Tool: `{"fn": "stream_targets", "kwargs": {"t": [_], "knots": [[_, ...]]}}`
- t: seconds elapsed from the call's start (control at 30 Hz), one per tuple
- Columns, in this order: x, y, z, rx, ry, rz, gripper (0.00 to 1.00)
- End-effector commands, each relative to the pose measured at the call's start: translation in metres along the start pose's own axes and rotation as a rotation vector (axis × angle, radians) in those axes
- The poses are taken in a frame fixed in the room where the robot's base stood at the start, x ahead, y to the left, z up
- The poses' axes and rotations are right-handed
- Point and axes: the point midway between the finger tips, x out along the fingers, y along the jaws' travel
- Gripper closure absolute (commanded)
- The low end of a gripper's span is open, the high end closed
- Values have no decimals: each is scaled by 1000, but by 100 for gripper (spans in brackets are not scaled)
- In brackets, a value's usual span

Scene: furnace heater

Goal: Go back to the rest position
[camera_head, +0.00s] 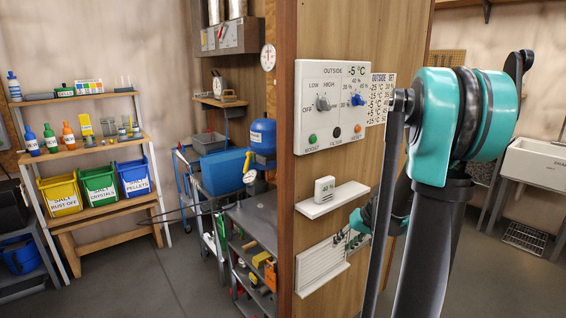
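My arm fills the right of the view, with a large teal joint and dark links standing close in front of the wooden panel (405,45). A smaller teal part of my arm shows lower down, partly behind a dark link. I cannot make out my gripper's fingers; they are hidden or out of the picture.
A small white shelf (333,199) and a white rack (320,268) stick out from the wooden panel. A dark tool cart (262,222) stands left of it. A shelf with yellow, green and blue bins (60,195) is far left. A sink (535,160) is at right. Floor is clear at left centre.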

Motion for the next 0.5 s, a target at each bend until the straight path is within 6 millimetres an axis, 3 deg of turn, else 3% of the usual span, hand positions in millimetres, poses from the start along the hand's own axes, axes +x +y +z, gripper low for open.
{"fn": "stream_targets", "kwargs": {"t": [0.03,0.2,0.5], "knots": [[-3,-8,18,-9,-6,28,66],[-13,-20,74,-28,-7,132,66],[-23,-18,167,-78,23,298,66]]}}
